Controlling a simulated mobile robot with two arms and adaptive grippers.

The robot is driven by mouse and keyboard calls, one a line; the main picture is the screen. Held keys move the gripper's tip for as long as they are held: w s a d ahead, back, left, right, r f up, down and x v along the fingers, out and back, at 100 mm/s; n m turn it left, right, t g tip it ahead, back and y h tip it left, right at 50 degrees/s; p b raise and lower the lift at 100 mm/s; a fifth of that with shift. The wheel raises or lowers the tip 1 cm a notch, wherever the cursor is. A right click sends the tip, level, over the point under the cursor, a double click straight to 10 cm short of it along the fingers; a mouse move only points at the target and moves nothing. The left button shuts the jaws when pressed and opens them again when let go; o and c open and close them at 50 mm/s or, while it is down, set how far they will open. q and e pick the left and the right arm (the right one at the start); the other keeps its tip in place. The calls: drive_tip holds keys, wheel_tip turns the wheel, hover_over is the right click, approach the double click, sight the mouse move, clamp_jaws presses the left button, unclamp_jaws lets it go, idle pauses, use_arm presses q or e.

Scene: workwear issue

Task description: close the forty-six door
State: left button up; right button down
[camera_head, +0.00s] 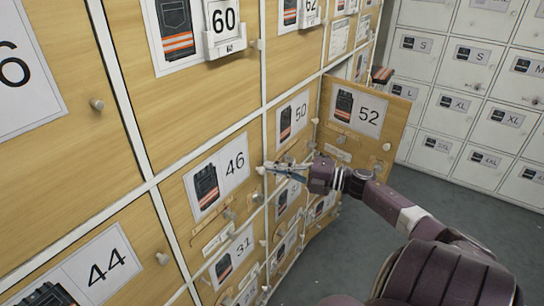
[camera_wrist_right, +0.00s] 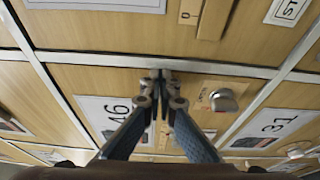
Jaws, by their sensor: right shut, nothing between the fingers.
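The forty-six door (camera_head: 208,172) is a light wood panel with a trousers picture and the number 46. It looks flush with the white locker frame, with no visible gap. It also shows in the right wrist view (camera_wrist_right: 75,78), where a round metal knob (camera_wrist_right: 223,100) sits right of the fingers. My right gripper (camera_head: 266,169) is shut and empty at the door's right edge. In the right wrist view its fingertips (camera_wrist_right: 163,85) meet close to the white divider; I cannot tell if they touch the door. My left gripper is not in view.
The fifty-two door (camera_head: 366,116) stands open, swung out beyond my right gripper. Other wood doors, such as 50 (camera_head: 290,117) and 44 (camera_head: 95,268), surround it. White lockers (camera_head: 465,90) line the back right. The grey floor (camera_head: 440,205) between is clear.

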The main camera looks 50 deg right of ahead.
drive_tip(key=v, duration=1.2)
drive_tip(key=shift+f, duration=0.15)
